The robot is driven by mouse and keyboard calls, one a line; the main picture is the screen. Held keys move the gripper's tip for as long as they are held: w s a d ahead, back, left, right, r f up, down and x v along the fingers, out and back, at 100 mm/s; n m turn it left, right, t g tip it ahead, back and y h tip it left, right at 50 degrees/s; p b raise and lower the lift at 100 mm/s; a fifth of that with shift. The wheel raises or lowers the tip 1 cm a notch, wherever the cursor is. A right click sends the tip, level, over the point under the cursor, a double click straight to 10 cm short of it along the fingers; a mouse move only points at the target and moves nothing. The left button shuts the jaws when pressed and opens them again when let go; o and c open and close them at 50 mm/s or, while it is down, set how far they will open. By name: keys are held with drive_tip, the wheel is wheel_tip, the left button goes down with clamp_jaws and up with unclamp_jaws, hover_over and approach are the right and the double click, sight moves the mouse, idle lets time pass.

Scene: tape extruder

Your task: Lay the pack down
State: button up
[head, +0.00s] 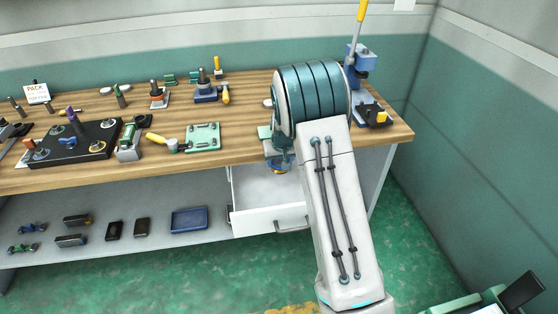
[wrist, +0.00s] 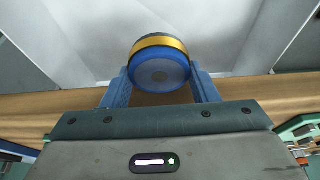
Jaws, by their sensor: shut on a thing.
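The pack (wrist: 160,66) is a round blue piece with a yellow band and a dark far rim. In the wrist view it sits between the two blue fingers of my gripper (wrist: 162,84), which is shut on it. In the head view the pack (head: 277,170) shows small below my gripper (head: 277,158), in front of the bench edge and over the open white drawer (head: 248,218). My arm hides part of the drawer's right side. The drawer's visible floor looks bare, and the pack appears held above it.
The wooden bench (head: 235,147) carries a green plate (head: 202,137), a black board (head: 72,142) and several tools. A blue lever press (head: 362,62) stands behind my arm. The lower shelf holds a blue tray (head: 189,220) and several small parts. The drawer's front handle (head: 291,224) juts forward.

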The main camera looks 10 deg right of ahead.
drive_tip(key=shift+w+d, duration=0.1)
drive_tip(key=shift+w, duration=0.15)
drive_tip(key=shift+d+f+b, duration=0.1)
drive_tip(key=shift+f+b, duration=0.45)
drive_tip(key=shift+f, duration=0.2)
wheel_tip(320, 180, down, 3)
drive_tip(key=shift+w+r+b, duration=0.1)
drive_tip(key=shift+w+b, duration=0.05)
drive_tip(key=shift+b, duration=0.5)
wheel_tip(320, 180, down, 5)
drive_tip(key=b, duration=0.4)
drive_tip(key=shift+s, duration=0.2)
drive_tip(key=o, duration=1.4)
drive_tip(key=shift+c, duration=0.2)
drive_tip(key=v, duration=1.3)
drive_tip(key=shift+s+r, duration=0.2)
drive_tip(key=shift+r, duration=0.05)
